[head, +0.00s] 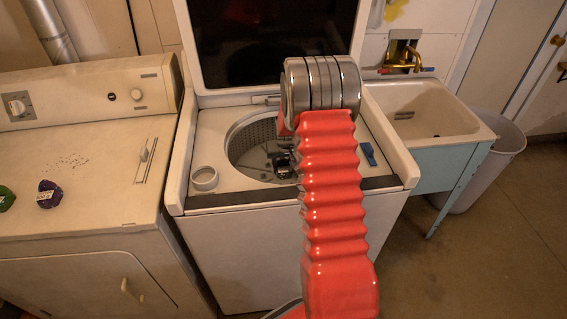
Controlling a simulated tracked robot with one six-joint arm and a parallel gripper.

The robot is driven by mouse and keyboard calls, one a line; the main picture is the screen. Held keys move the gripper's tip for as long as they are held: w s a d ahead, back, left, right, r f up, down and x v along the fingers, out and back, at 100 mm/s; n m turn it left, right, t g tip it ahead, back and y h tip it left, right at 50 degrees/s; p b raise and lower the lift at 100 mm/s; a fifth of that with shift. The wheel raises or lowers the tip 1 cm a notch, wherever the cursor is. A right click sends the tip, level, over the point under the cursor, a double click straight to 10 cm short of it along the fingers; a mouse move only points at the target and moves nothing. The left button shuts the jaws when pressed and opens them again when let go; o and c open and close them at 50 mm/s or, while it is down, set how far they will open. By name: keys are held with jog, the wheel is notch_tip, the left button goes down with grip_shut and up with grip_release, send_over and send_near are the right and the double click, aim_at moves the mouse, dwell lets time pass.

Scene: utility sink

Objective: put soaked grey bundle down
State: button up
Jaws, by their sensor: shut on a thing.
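My gripper (284,165) shows as a small dark metal shape at the open tub of the top-loading washer (250,296). It is partly hidden behind my own red arm. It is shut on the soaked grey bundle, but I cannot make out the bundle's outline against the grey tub. I cannot tell whether the bundle touches the tub floor or wall. The washer's lid (275,40) stands open behind the tub (256,133).
A utility sink (478,133) with a brass tap (402,58) stands right of the washer, a pale bin (503,150) beside it. Left is a dryer (90,222) with a purple item (49,195) and a green item (5,198). A white ring (204,178) and blue piece (368,154) are on the washer top.

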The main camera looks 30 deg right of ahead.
aim_at(285, 174)
dwell(0.3)
jog(key=o, duration=1.5)
jog(key=shift+f, duration=0.1)
jog(key=shift+v, duration=6.05)
